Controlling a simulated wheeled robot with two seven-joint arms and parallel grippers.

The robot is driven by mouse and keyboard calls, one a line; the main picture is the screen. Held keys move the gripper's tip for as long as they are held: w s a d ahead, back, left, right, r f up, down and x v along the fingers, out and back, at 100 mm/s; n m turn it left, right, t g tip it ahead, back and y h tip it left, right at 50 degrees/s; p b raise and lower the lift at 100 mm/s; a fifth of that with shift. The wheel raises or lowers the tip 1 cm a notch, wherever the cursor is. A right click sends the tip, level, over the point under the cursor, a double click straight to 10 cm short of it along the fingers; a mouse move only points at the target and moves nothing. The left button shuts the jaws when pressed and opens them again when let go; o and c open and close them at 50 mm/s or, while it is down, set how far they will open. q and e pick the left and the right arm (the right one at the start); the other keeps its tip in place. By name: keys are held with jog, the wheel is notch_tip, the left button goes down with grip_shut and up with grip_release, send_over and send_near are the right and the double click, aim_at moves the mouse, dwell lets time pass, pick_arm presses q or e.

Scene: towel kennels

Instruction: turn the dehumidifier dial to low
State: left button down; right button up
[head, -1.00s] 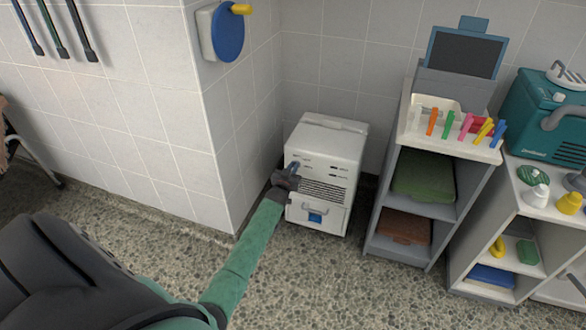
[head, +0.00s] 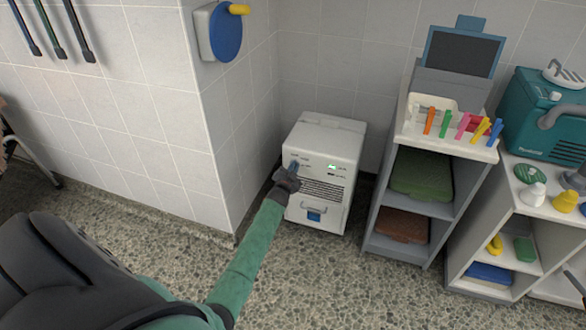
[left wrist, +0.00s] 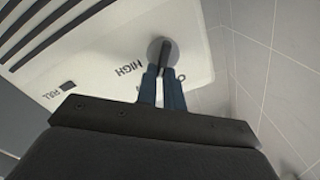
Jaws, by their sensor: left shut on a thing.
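The white dehumidifier (head: 325,145) stands on the floor in the corner by the wall. Its dial (left wrist: 160,48) is a grey disc with a dark raised grip, close to the panel's edge in the left wrist view. My left gripper (head: 293,167) reaches the upper left of the front panel. In the left wrist view its two blue fingers (left wrist: 161,85) are shut on the dial's grip. The word HIGH is readable left of the fingers; other lettering is partly hidden behind them. A green light shows on the panel in the head view. My right gripper is not seen.
A grey shelf unit (head: 372,238) with folded towels stands right of the dehumidifier, with a gap between. A white tiled wall corner (head: 222,150) is close on the left. The speckled floor (head: 330,280) in front is clear.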

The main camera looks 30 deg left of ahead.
pick_arm(q)
jog(key=shift+d+f+m, duration=0.15)
jog(key=shift+m, duration=0.45)
jog(key=c, duration=1.5)
grip_release()
jog(key=shift+v, duration=3.9)
